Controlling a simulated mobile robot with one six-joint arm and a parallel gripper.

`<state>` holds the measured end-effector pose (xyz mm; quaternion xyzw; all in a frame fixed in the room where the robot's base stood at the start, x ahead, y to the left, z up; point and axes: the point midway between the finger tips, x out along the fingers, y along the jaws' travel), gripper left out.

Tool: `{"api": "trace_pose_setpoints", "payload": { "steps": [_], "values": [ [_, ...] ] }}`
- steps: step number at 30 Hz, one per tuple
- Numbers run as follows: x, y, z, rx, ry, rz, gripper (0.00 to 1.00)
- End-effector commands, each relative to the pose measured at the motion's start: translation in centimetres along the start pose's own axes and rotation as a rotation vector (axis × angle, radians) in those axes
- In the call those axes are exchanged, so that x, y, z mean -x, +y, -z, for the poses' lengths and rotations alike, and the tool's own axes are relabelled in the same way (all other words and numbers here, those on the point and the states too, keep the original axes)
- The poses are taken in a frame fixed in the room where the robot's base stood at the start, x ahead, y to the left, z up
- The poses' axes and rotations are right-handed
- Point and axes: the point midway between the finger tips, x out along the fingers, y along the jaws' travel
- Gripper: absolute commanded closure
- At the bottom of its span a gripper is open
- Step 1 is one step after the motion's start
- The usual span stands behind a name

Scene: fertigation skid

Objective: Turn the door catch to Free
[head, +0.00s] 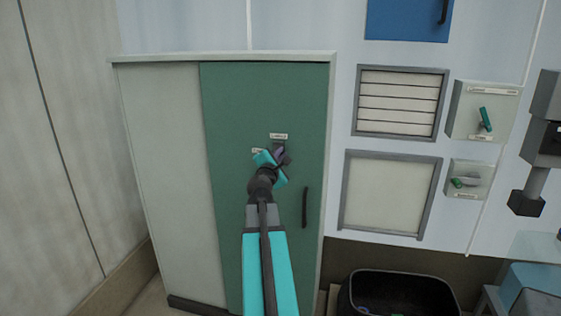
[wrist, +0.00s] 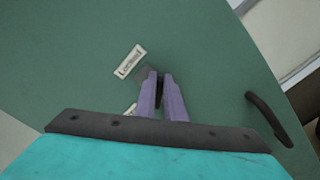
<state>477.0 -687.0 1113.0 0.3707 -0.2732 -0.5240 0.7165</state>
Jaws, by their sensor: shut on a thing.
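The green cabinet door (head: 225,110) fills most of the wrist view (wrist: 60,70). The door catch (head: 286,159) is a small dark part on its upper middle, mostly covered by my gripper. My gripper (head: 280,154) is at the catch; in the wrist view its two purple fingers (wrist: 161,78) are shut on the dark catch (wrist: 159,90). A white label (head: 278,136), seeming to read "Locked" in the wrist view (wrist: 130,61), sits above the catch. A second label (head: 258,150) lies left of it, partly hidden by a finger in the wrist view. The catch's exact angle is hidden.
A dark vertical door handle (head: 305,207) stands out right of and below the catch. The pale left panel (head: 165,150) is beside the door. On the right wall are a louvred vent (head: 400,103) and two small switch boxes (head: 484,112) (head: 467,181). A black bin (head: 400,290) stands below.

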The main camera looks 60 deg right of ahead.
Motion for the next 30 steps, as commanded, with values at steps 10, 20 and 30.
{"api": "trace_pose_setpoints", "payload": {
  "steps": [10,20,30],
  "values": [
    [0.15,-1.55,1.1,-0.31,0.006,0.009,1.0],
    [0.15,-1.71,1.15,-0.537,0.005,0.011,1.0],
    [0.16,-1.56,1.09,-0.629,0.006,0.01,1.0]
  ]
}}
